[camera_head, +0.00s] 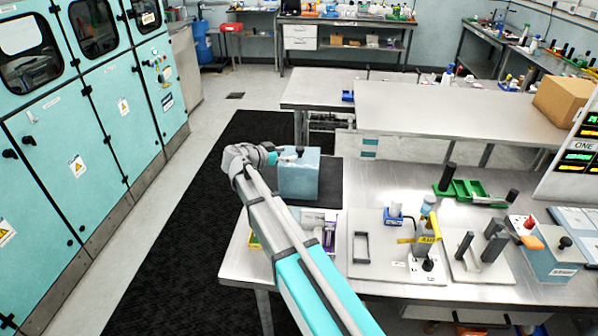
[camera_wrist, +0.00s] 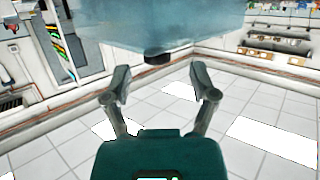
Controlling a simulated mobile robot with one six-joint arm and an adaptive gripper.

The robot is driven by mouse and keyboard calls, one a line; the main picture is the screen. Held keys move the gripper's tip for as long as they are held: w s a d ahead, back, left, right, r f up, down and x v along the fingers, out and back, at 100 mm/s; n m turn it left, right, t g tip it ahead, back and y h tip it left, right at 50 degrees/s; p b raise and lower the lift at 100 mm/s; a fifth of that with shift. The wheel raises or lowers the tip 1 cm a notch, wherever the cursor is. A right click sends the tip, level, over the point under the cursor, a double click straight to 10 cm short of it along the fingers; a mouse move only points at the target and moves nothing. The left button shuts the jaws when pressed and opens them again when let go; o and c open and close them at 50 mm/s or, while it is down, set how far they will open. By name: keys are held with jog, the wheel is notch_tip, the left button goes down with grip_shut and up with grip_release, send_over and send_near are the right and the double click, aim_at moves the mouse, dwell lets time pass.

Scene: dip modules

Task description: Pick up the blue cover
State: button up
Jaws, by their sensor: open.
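The blue cover (camera_head: 299,178) is a light-blue box shape near the far left end of the workbench. In the wrist view its pale blue body (camera_wrist: 150,25) fills the top, with a dark knob (camera_wrist: 158,57) on the side facing my gripper. My gripper (camera_wrist: 160,82) is open and empty. Its two fingers stand apart, with the knob centred between them in the picture and seemingly just past the tips. In the head view my gripper (camera_head: 287,156) is at the cover's top, partly blurred into it. What lies under the cover is hidden.
The metal workbench (camera_head: 370,290) carries a grey plate with a dark handle (camera_head: 361,247), a yellow-tagged module (camera_head: 425,240), a green tray (camera_head: 470,191) and a black-handled module (camera_head: 495,240). Teal cabinets (camera_head: 70,150) stand left. The floor aisle (camera_head: 215,120) between is clear.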

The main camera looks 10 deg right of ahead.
aim_at(298, 154)
jog(key=shift+w+d, duration=0.1)
jog(key=shift+d, duration=0.2)
jog(key=shift+f, duration=0.1)
jog(key=shift+b+x, duration=0.85)
jog(key=shift+x, duration=1.7)
jog(key=shift+d, duration=0.1)
jog(key=shift+c, duration=0.2)
grip_shut()
